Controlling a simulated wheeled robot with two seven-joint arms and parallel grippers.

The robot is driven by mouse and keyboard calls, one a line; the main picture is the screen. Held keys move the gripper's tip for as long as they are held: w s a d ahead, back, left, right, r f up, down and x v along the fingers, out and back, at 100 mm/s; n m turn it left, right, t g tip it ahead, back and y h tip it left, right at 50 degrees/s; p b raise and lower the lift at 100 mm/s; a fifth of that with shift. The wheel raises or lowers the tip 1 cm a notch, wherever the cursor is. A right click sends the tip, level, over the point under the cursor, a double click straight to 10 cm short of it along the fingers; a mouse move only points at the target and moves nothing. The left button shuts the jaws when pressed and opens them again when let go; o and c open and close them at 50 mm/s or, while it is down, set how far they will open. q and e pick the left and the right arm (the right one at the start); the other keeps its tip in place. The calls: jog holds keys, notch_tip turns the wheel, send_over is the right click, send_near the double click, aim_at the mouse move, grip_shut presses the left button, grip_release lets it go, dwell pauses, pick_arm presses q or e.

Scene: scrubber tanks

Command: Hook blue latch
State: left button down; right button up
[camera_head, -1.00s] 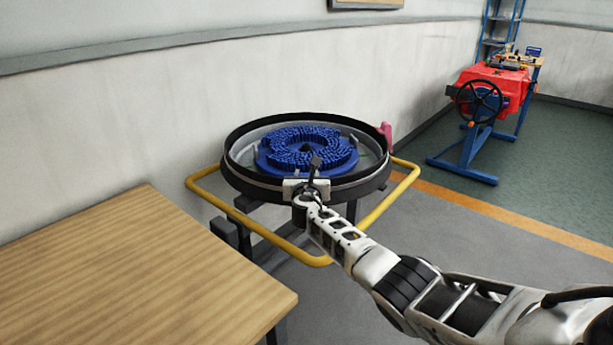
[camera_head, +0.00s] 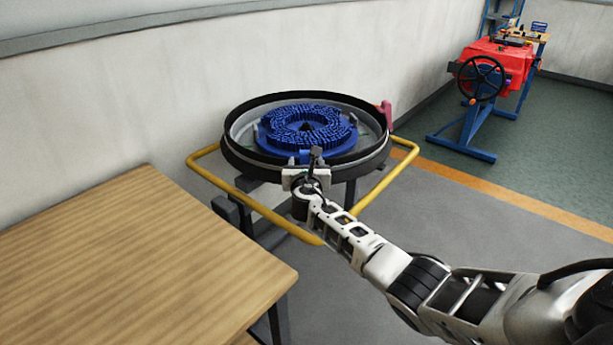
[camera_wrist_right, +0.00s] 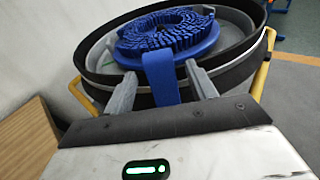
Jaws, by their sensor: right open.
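The blue latch (camera_wrist_right: 161,77) is an upright, flat blue strap at the near rim of the round scrubber tank, seen in the right wrist view. The tank (camera_head: 236,157) has a black rim, and a blue ring of bristles (camera_head: 306,122) sits inside it. My right gripper (camera_wrist_right: 160,76) is open, with one grey finger on each side of the latch. Gaps show between the fingers and the latch. In the head view my right gripper (camera_head: 311,168) is at the tank's near rim and mostly hides the latch. My left gripper is not in view.
A yellow tube rail (camera_head: 240,194) surrounds the tank below its rim. A wooden table (camera_head: 140,265) stands at the near left. A pink-red part (camera_head: 387,113) sits on the tank's right rim. A red machine with a handwheel (camera_head: 482,78) stands at the back right, with open floor before it.

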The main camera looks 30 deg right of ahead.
jog(key=p+v, duration=0.1)
jog(key=v, duration=1.1)
jog(key=shift+p, duration=0.4)
jog(key=shift+s+a+f, duration=0.1)
jog(key=s+a+f+m+g+y, duration=0.2)
jog(key=s+a+f+m+g, duration=0.15)
jog(key=s+m, duration=0.45)
jog(key=s+a+f+m+g+y, duration=0.1)
jog(key=s+a+f+m+g, duration=0.1)
jog(key=s+f+m, duration=0.4)
jog(key=s+a+r+m+g+y, duration=0.1)
jog(key=s+a+m+g+y, duration=0.15)
jog(key=s+m, duration=0.6)
jog(key=s+a+r+m+g+y, duration=0.25)
jog(key=s+a+m, duration=0.2)
jog(key=s, duration=0.65)
jog(key=w+a+f+t+y, duration=0.1)
jog(key=w+a+f+t, duration=0.1)
jog(key=f, duration=0.3)
jog(key=w+a+f+t+y, duration=0.2)
jog(key=w+f+t, duration=0.2)
jog(key=shift+a+f+t, duration=0.35)
